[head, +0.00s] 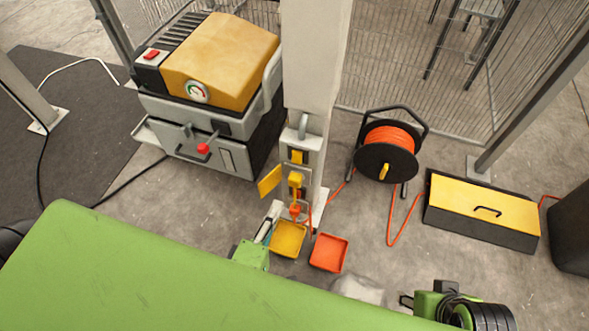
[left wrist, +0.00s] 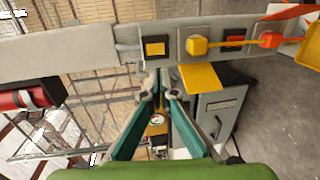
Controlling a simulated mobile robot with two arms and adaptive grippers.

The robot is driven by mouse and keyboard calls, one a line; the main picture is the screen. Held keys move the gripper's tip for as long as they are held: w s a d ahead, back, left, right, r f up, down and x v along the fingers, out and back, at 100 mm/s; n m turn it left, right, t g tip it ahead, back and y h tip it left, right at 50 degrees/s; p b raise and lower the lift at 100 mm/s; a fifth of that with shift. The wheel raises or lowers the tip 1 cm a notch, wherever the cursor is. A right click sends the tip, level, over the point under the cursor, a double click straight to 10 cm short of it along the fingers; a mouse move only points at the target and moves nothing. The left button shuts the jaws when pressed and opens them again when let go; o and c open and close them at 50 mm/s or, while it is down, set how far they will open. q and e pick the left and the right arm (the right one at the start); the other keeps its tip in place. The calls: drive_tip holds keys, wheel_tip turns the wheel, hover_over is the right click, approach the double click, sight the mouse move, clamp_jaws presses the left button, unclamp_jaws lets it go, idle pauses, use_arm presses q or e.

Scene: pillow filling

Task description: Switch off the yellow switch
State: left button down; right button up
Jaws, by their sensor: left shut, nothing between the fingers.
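The light pillar (head: 316,60) carries a column of switch boxes. A yellow square (head: 298,156) sits in the top box; below it is a yellow knob (head: 295,180) with a yellow bar running down to an orange knob (head: 295,211). They also show in the left wrist view as a yellow square (left wrist: 155,48), yellow knob (left wrist: 197,45) and orange knob (left wrist: 269,40). A yellow flap (head: 270,181) sticks out left of the yellow knob. My left gripper (head: 275,208) is shut and empty, left of the lower boxes. My right gripper (head: 406,301) is partly visible at bottom right; its jaws are unclear.
A yellow tray-like lid (head: 287,239) and an orange one (head: 328,252) stand out below the boxes. A yellow-topped machine (head: 222,55) is left of the pillar. An orange cable reel (head: 388,148) and a yellow-lidded box (head: 484,208) are right. Wire fencing stands behind.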

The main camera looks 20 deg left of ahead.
sight(298, 162)
use_arm(q)
drive_tip(key=w, duration=0.4)
drive_tip(key=w+f+b, duration=0.1)
drive_tip(key=w, duration=0.3)
drive_tip(key=w+f+b, duration=0.1)
drive_tip(key=w, duration=0.4)
drive_tip(key=shift+d, duration=0.2)
drive_tip(key=shift+w, duration=0.4)
use_arm(e)
drive_tip(key=shift+w+a+f+t, duration=0.15)
drive_tip(key=shift+w+f+t, duration=0.15)
drive_tip(key=shift+w+f, duration=0.5)
drive_tip(key=shift+f, duration=0.1)
use_arm(q)
drive_tip(key=shift+w+f+b, duration=0.2)
drive_tip(key=shift+b, duration=0.55)
drive_tip(key=shift+w+r+t+b, duration=0.1)
drive_tip(key=shift+t+b, duration=0.3)
drive_tip(key=shift+b, duration=0.05)
use_arm(e)
drive_tip(key=w+a+r+t, duration=0.1)
drive_tip(key=w+r+t, duration=0.1)
drive_tip(key=w, duration=0.3)
drive_tip(key=w+a+r+t+y, duration=0.1)
drive_tip(key=w+a+r+t, duration=0.1)
drive_tip(key=w, duration=0.3)
drive_tip(key=shift+w+a+r+t+y, duration=0.3)
drive_tip(key=shift+w+r+t, duration=0.1)
drive_tip(key=shift+r+t, duration=0.4)
